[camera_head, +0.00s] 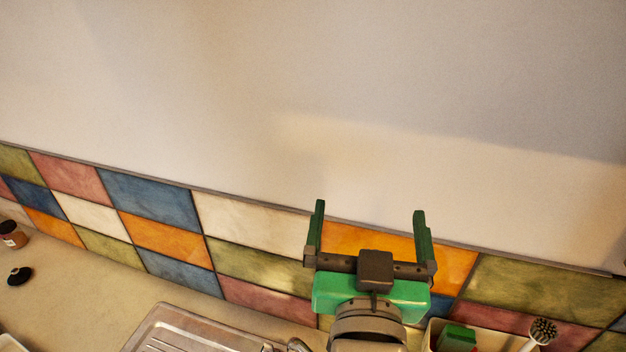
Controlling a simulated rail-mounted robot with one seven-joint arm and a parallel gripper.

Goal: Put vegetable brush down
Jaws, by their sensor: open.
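My gripper (369,210) is open, its two green fingers raised and well apart in front of the tiled wall, with nothing between them. A brush (542,332) with a pale handle and a dark-centred round head leans up at the bottom right, apart from the gripper. Its lower handle is cut off by the picture edge. A small dark round object (20,275) lies on the counter at the far left. I cannot tell which of these two is the vegetable brush.
A metal sink drainer (190,328) is at the bottom, left of my arm. A pale container (434,330) with a green sponge-like block (456,338) stands right of my arm. A brown jar (12,234) stands at the far left. The counter (90,285) between is clear.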

